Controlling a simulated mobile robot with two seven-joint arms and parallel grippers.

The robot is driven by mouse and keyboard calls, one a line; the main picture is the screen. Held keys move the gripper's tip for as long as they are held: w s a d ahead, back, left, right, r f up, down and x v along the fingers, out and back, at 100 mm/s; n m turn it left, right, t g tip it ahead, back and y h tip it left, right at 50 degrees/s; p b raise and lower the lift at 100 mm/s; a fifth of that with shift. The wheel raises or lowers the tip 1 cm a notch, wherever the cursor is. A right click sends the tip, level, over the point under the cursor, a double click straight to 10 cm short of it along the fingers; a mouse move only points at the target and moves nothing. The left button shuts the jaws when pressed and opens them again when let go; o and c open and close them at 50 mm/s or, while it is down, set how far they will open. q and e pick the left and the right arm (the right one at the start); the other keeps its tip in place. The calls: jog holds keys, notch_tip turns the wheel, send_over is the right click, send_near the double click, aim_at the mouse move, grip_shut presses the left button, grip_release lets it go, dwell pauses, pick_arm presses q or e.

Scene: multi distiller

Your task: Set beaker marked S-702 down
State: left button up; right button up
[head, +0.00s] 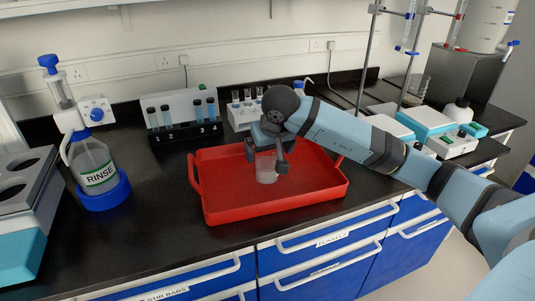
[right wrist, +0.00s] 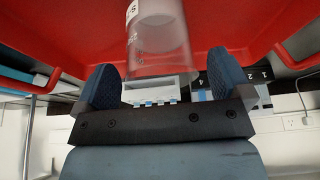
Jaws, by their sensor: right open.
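A clear beaker (head: 266,172) stands upright in the red tray (head: 222,207), near its middle. In the right wrist view the beaker (right wrist: 158,38) shows white markings, of which only part can be read. My right gripper (head: 267,158) is above the tray at the beaker. In the right wrist view its dark fingers (right wrist: 165,80) are spread wide, with the beaker's rim end between their tips and a gap on each side. The gripper hides part of the beaker in the head view. My left gripper is not in view.
A RINSE bottle (head: 98,172) in a blue holder stands left of the tray. Behind are a dark vial rack (head: 184,131) and a white rack (head: 243,116) with small tubes. Black worktop is clear in front of and left of the tray.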

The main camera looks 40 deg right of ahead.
pick_arm(q)
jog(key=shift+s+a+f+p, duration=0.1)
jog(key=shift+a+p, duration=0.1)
jog(key=shift+p, duration=0.35)
pick_arm(e)
jog(key=v, duration=0.9)
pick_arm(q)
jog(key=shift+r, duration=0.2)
pick_arm(e)
jog(key=shift+s+r, duration=0.1)
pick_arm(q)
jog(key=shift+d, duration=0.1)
